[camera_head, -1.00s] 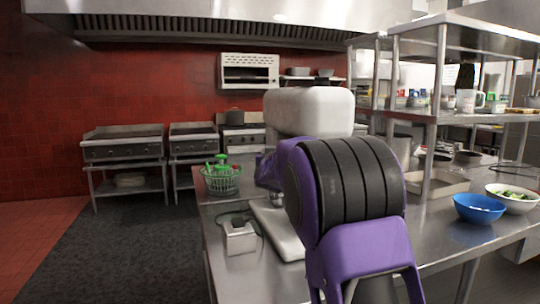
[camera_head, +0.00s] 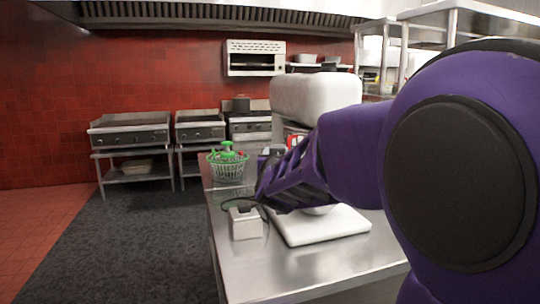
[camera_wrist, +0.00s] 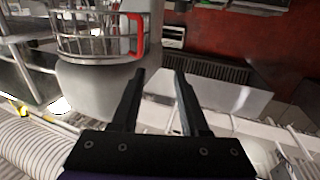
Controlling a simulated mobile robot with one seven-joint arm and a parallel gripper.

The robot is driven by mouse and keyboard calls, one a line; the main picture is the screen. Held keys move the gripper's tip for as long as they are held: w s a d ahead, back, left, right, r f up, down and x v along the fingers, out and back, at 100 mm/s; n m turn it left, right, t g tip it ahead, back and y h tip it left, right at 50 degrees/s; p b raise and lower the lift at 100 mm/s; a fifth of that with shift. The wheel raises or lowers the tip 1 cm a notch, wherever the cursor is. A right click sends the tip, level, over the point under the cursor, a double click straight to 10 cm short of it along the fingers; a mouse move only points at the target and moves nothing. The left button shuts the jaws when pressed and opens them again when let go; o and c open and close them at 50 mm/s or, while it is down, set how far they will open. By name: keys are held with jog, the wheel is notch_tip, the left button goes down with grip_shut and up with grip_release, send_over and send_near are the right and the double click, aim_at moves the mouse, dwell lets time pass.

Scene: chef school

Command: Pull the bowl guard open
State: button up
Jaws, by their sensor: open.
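The stand mixer (camera_head: 316,95) is a large white machine on the steel counter; my arm covers much of its front in the head view. A red handle (camera_wrist: 137,36) stands upright at the guard's right side. My gripper (camera_wrist: 160,73) is open and empty, its two dark fingers pointing towards the handle, apart from it in the picture, below and slightly right. In the head view my gripper is largely hidden behind my forearm.
Griddles (camera_head: 130,132) line the red wall behind. Steel shelving (camera_head: 470,14) stands at the right.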

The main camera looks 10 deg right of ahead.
jog(key=shift+s+f, duration=0.1)
jog(key=shift+s, duration=0.55)
